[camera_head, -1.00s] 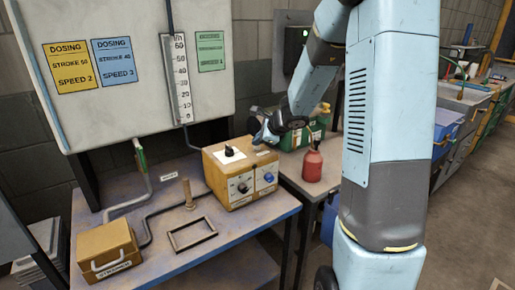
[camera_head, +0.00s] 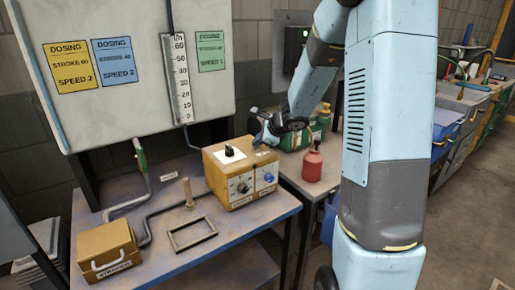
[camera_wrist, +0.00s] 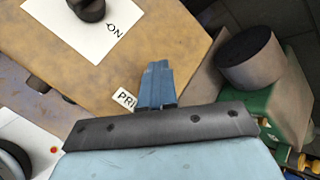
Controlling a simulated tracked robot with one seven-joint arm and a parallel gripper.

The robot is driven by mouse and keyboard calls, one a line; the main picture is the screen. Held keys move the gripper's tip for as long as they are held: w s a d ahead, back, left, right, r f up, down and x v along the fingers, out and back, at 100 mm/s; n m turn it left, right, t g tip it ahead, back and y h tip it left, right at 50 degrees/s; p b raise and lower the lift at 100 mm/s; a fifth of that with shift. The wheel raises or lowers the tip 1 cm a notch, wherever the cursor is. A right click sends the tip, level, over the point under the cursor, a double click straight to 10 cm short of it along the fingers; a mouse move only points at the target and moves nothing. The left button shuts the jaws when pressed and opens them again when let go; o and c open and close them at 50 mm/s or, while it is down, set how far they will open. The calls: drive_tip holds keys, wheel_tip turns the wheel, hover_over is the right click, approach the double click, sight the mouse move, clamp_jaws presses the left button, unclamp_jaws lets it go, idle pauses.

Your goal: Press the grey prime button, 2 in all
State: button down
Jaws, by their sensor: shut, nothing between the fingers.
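The ochre pump box (camera_head: 226,172) stands on the bench, with a black knob (camera_head: 229,151) on its top and a black dial (camera_head: 243,187) and a blue dial (camera_head: 269,177) on its front. My gripper (camera_head: 257,141) is over the back right part of its top. In the wrist view my blue fingers (camera_wrist: 157,82) are shut together and empty, right beside a label (camera_wrist: 124,98) reading "PRI", the rest covered. I cannot make out the grey prime button; the fingers hide the spot beside the label. Whether they touch it I cannot tell.
A red bottle (camera_head: 312,164) stands right of the pump box. A green case (camera_head: 297,138) and a dark round-ended cylinder (camera_wrist: 249,57) lie behind.

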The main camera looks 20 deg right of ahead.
sight(259, 148)
drive_tip(key=shift+r, duration=0.75)
drive_tip(key=shift+r, duration=2.5)
